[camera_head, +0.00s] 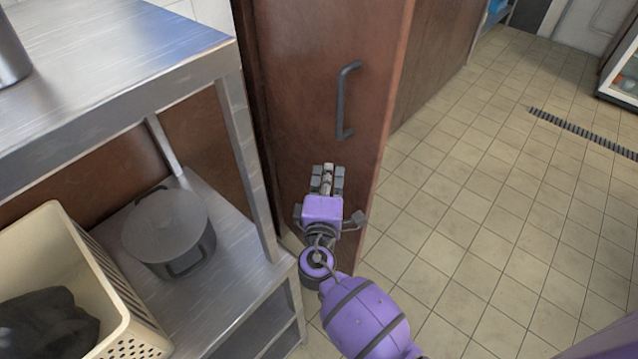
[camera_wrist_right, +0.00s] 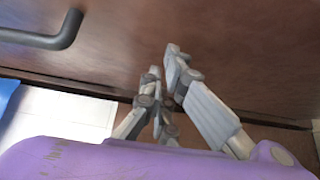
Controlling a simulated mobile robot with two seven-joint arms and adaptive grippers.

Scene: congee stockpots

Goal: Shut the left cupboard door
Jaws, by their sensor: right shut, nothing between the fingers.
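The brown wooden cupboard door (camera_head: 305,95) stands in the middle of the head view, with a dark bar handle (camera_head: 343,100) set upright near its free edge. My right gripper (camera_head: 328,170) is shut and empty, in front of the door and just below the handle in the picture. In the right wrist view the gripper's fingers (camera_wrist_right: 168,75) are close to the door face (camera_wrist_right: 225,40), and the handle (camera_wrist_right: 50,38) shows at the upper left. I cannot tell whether the fingertips touch the door. My left gripper is not in view.
A steel shelf unit (camera_head: 120,75) stands left of the door. Its lower shelf holds a lidded grey pot (camera_head: 168,232) and a cream basket (camera_head: 120,290) with dark contents. Tiled floor (camera_head: 480,200) lies open to the right, with a drain grate (camera_head: 585,132).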

